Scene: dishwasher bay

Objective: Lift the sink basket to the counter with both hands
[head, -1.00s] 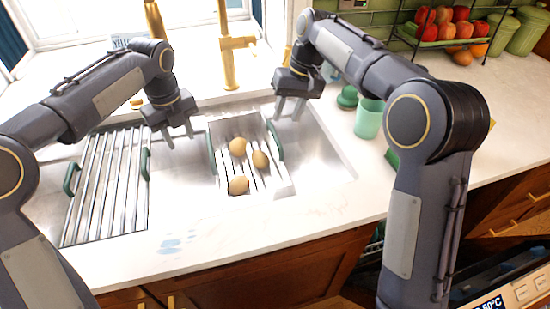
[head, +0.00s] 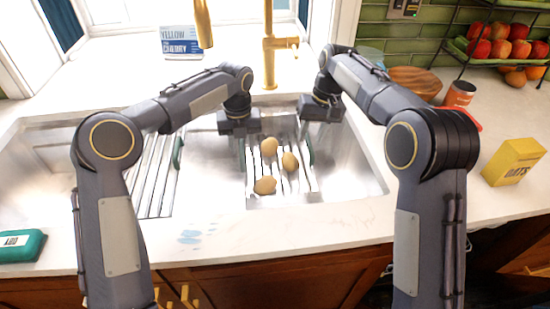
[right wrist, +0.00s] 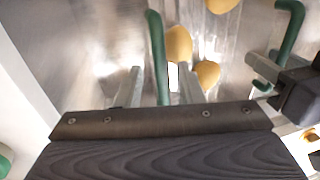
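The sink basket (head: 310,186) is a pale slatted tray with green handles, resting in the metal sink with a few brown round items (head: 265,185) inside. My left gripper (head: 242,158) is lowered at its left handle, which also shows in the right wrist view (right wrist: 289,40). My right gripper (head: 312,142) is lowered at the right handle (head: 310,150). In the right wrist view, the right fingers (right wrist: 160,88) are apart with the green handle (right wrist: 156,45) between them. The left fingers are small and partly hidden there but look apart around their handle.
A slatted rack (head: 155,180) with a green handle lies over the sink to the left. Gold taps (head: 270,60) stand behind the sink. The front counter strip (head: 290,220) is mostly clear. A yellow oats box (head: 513,162) stands at right, a green item (head: 20,246) at left.

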